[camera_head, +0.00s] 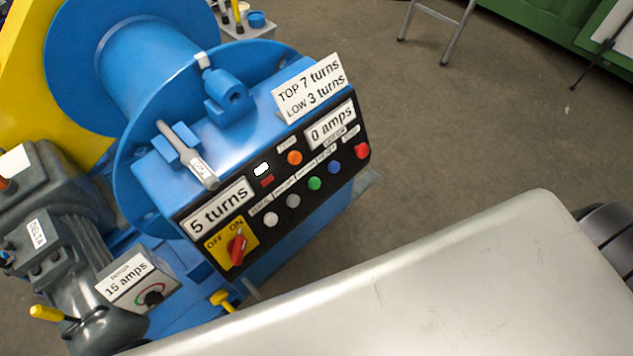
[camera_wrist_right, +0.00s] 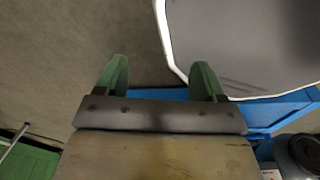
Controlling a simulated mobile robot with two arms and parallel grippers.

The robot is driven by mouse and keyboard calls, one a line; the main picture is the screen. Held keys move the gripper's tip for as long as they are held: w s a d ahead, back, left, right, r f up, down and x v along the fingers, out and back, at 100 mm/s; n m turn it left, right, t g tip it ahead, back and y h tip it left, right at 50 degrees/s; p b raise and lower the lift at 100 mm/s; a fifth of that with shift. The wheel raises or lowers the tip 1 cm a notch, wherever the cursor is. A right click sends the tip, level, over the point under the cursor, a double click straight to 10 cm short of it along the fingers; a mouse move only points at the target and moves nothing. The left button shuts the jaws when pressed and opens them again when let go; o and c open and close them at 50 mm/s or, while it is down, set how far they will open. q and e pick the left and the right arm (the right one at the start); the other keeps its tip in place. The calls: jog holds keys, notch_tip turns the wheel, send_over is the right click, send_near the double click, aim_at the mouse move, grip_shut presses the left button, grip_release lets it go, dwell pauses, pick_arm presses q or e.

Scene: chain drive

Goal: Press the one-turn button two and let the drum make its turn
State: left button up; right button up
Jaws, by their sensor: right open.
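The control panel (camera_head: 300,185) faces me on the blue winch in the head view. Its lower row has two pale buttons (camera_head: 271,219) (camera_head: 293,201), a green button (camera_head: 314,183), a blue button (camera_head: 333,167) and a red button (camera_head: 362,151). An orange lamp or button (camera_head: 294,158) sits above. The small labels are too blurred to read, so I cannot tell which is button two. The turns plate (camera_head: 219,207) reads 5 turns. The blue drum (camera_head: 150,50) is behind the panel. My right gripper (camera_wrist_right: 160,68) is open and empty in the right wrist view. My left gripper is not in view.
A red rotary switch (camera_head: 237,248) sits on a yellow ON/OFF plate. A sign (camera_head: 308,86) reads top 7, low 3 turns; another plate (camera_head: 331,124) reads 0 amps. A 15 amps box (camera_head: 138,284) stands lower left. The floor (camera_head: 450,120) right of the panel is clear.

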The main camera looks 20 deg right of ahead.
grip_shut()
jog(key=shift+w+d, duration=0.1)
dwell(1.5)
